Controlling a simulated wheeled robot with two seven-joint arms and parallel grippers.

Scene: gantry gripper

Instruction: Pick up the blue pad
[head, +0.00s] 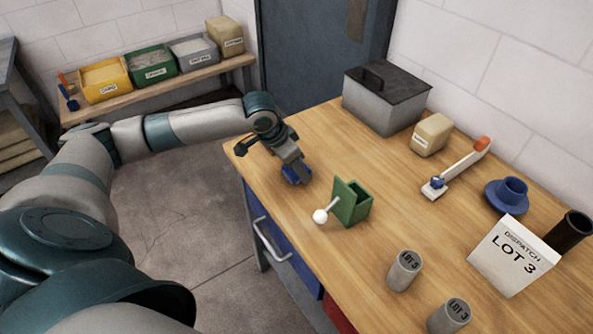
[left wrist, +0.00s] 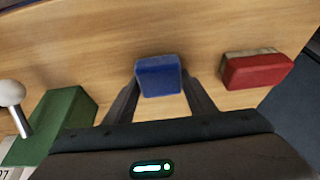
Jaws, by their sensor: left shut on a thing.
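The blue pad (left wrist: 159,77) sits between the two fingers of my left gripper (left wrist: 160,88) in the left wrist view, and the gripper is shut on it. In the head view my left gripper (head: 292,170) points down at the near left edge of the wooden table, with the blue pad (head: 297,176) at its tips. I cannot tell whether the pad touches the tabletop. My right gripper is not in view.
A green block with a white-knobbed lever (head: 352,203) stands close right of the gripper. A red pad (left wrist: 258,71) lies beside the blue one in the wrist view. A grey box (head: 386,104) stands behind. Grey cylinders (head: 404,271) and a LOT 3 sign (head: 514,257) are nearer right.

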